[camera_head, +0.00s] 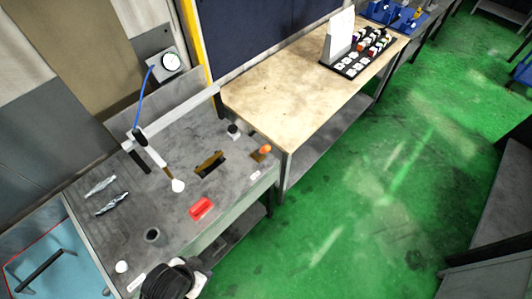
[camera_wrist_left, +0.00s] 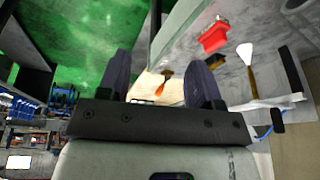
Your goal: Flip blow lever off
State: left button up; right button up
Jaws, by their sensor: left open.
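A small lever with an orange knob (camera_head: 264,149) on a brown base stands at the right edge of the grey bench; I take it for the blow lever. In the left wrist view the orange-tipped lever (camera_wrist_left: 160,88) shows between the fingers, beyond them and apart from them. My left gripper (camera_wrist_left: 157,60) is open with nothing between its dark fingers. In the head view a dark part at the bottom edge looks like my left arm's end, and its fingers cannot be made out there. My right gripper is in neither view.
The grey bench (camera_head: 120,215) carries a red block (camera_head: 201,208), a brown-black block (camera_head: 210,164), two metal tools and a pale arm with a blue hose (camera_head: 139,105) below a round gauge (camera_head: 171,61). A wooden table (camera_head: 285,95) adjoins it. Green floor on the right is clear.

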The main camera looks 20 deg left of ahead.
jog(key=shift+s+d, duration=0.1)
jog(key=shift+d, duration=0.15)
